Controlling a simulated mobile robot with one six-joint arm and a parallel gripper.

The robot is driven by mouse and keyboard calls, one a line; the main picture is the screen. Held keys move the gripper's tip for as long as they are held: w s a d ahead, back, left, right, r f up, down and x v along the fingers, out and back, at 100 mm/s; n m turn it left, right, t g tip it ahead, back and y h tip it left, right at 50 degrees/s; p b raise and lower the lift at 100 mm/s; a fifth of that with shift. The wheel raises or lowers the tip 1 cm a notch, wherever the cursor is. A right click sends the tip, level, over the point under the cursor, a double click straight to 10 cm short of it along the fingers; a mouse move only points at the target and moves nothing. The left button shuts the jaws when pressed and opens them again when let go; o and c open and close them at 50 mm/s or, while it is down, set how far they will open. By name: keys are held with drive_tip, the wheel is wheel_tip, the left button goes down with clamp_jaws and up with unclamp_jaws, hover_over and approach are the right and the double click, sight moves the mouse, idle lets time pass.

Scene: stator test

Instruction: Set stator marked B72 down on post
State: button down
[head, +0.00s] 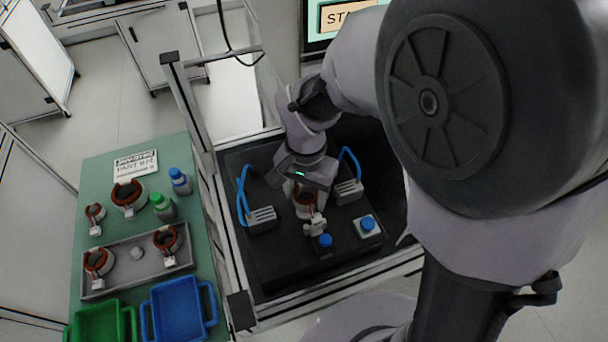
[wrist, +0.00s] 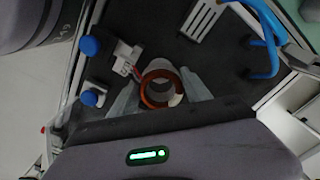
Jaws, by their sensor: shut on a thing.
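A copper-wound stator (head: 304,206) is between the fingers of my gripper (head: 302,190), over the black test bench (head: 290,265). In the wrist view the stator (wrist: 160,86) shows as a ring with copper windings and a white connector (wrist: 127,54) on wires. The gripper's grey fingers (wrist: 160,98) are shut on it from both sides. No B72 mark is readable on it. The post is not visible, and I cannot tell whether the stator touches anything below.
Grey blocks with blue hoses (head: 262,218) (head: 348,192) flank the stator. Blue buttons (head: 326,240) (head: 368,223) are in front. The green table (head: 190,240) at left holds a grey tray (head: 135,282) with stators, bottles, a green bin (head: 98,322) and a blue bin (head: 178,310).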

drive_tip(key=shift+f+b, duration=0.85)
drive_tip(key=shift+f, duration=0.25)
drive_tip(key=shift+f, duration=0.15)
drive_tip(key=shift+f+b, duration=0.5)
drive_tip(key=shift+b, duration=0.05)
drive_tip(key=shift+c, duration=2.1)
unclamp_jaws()
wheel_tip(320, 180, up, 18)
drive_tip(key=p, duration=0.7)
drive_tip(key=shift+f, duration=0.2)
